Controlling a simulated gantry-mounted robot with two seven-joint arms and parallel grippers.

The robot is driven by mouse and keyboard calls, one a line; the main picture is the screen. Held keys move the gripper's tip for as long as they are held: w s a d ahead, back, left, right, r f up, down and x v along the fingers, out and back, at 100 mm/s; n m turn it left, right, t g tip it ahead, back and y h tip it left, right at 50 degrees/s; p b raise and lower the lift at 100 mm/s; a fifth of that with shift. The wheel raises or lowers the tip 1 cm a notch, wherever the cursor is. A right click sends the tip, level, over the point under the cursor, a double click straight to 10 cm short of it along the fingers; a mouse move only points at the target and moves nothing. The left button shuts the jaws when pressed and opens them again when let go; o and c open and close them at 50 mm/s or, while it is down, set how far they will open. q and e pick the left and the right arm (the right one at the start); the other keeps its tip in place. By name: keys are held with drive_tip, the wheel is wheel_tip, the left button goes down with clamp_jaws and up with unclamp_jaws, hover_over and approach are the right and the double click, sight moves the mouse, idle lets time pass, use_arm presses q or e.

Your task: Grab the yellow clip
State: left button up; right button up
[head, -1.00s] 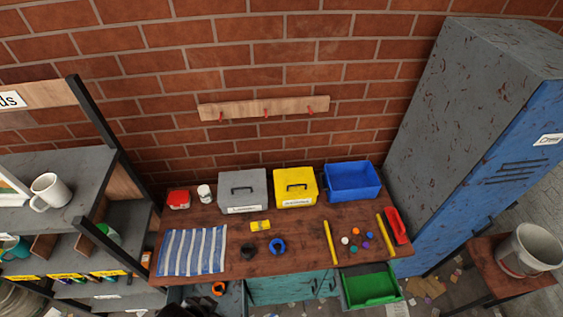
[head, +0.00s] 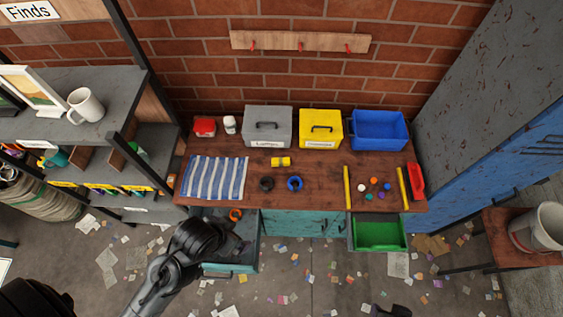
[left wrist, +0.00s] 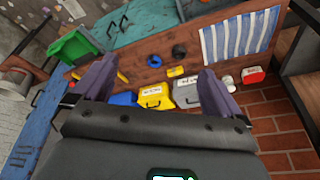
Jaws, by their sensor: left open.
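A small yellow clip (head: 281,161) lies on the brown wooden workbench (head: 310,175), behind a black ring (head: 267,184) and a blue ring (head: 295,184). In the left wrist view the clip (left wrist: 176,71) shows beyond and between the finger pads. My left gripper (left wrist: 153,72) is open and empty, with both fingers spread. In the head view my left arm stands in front of the bench, well short of the clip. My right gripper is not clearly visible.
Grey (head: 267,127), yellow (head: 320,128) and blue (head: 378,130) boxes line the back of the bench. A striped cloth (head: 214,178) lies left. An open green drawer (head: 380,234) and another open drawer (head: 231,253) jut from the front. Shelves stand left, a locker right.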

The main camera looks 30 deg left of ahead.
use_arm(q)
drive_tip(key=c, duration=0.6)
drive_tip(key=shift+c, duration=0.2)
